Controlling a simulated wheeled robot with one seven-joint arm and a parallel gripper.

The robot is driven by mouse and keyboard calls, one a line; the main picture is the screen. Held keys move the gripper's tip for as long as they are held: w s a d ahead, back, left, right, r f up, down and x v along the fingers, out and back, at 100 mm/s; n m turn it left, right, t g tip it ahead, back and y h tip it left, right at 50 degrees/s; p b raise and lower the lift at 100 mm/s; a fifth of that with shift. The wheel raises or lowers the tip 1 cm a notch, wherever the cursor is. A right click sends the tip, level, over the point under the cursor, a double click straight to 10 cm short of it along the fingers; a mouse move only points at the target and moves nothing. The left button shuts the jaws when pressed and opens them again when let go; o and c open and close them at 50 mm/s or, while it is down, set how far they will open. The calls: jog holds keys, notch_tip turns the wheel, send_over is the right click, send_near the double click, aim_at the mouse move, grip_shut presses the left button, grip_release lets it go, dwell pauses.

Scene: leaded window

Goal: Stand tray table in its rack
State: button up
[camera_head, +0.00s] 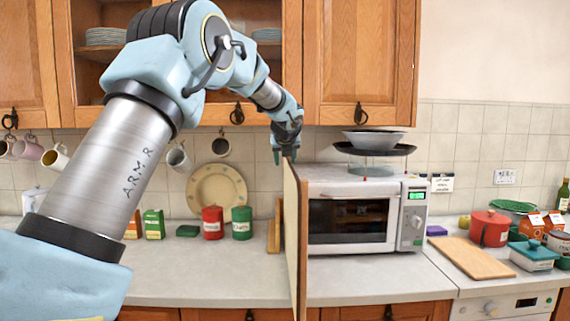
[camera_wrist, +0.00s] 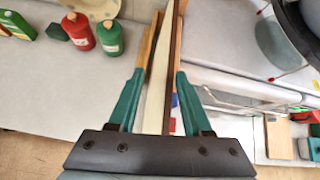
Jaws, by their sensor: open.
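The tray table (camera_head: 293,240) is a thin flat board standing upright, seen nearly edge-on, left of the microwave. Its lower end reaches down past the counter's front edge in the head view. My gripper (camera_head: 283,158) is at its top edge. In the wrist view the board (camera_wrist: 158,90) runs between the two green fingers, with a gap on each side; the jaws are open. A wooden upright (camera_head: 275,228) shows behind the board and looks like part of the rack. Most of the rack is hidden, so I cannot tell whether the board sits in it.
The microwave (camera_head: 350,222) stands close on the right, with a dark pan and bowl (camera_head: 375,143) on top. Red (camera_head: 212,222) and green (camera_head: 241,222) canisters stand to the left. Cupboards hang above. The front left counter (camera_head: 210,275) is clear.

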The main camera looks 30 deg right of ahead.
jog(key=b+v, duration=0.3)
jog(key=v, duration=0.7)
jog(key=s+a+f+n+g+y, duration=0.1)
jog(key=a+f+n+g+y, duration=0.1)
jog(key=a+f+n, duration=0.95)
jog(key=s+a+f+n+g+y, duration=0.2)
jog(key=a+f+n, duration=0.6)
jog(key=a, duration=0.7)
jog(key=s+a+f+n+g, duration=0.1)
jog(key=s+a+f+n, duration=0.5)
jog(key=s+a+n, duration=0.2)
jog(key=s+a+f+n+g+b, duration=0.1)
jog(key=s+a+f+n+g, duration=0.1)
jog(key=s+a+f+n, duration=0.4)
jog(key=s+a+n, duration=0.3)
jog(key=n, duration=0.2)
jog(key=shift+s+a+f+g, duration=0.25)
jog(key=shift+s+a+g, duration=0.05)
jog(key=shift+s, duration=0.1)
jog(key=shift+o, duration=0.3)
